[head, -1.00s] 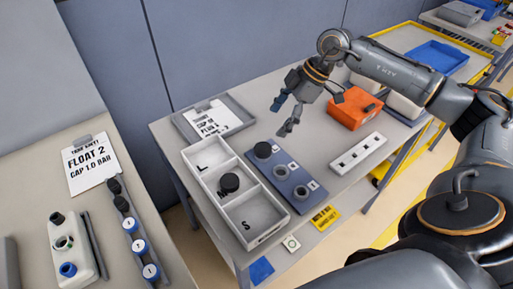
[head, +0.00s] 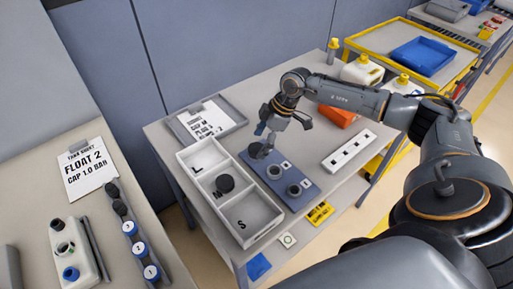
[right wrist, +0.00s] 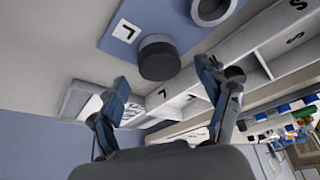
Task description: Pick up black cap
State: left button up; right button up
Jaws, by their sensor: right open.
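A black cap (head: 256,151) sits at the far end of the blue plate (head: 302,174), partly hidden by my right gripper. My right gripper (head: 263,140) is open just above it. In the right wrist view this cap (right wrist: 158,60) stands on the plate beside an L label, ahead of the two spread fingers. The fingers appear apart from it. Another black cap (head: 225,183) lies in the middle compartment of the white tray (head: 212,216), whose other compartments are marked L and S. My left gripper is not in view.
Two grey rings (head: 294,190) sit on the blue plate. A second table (head: 30,190) on the left holds blue-ringed caps.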

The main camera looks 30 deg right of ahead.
jog(key=shift+x, duration=0.95)
jog(key=shift+c, duration=0.5)
jog(key=c, duration=1)
jog(key=shift+r, duration=0.1)
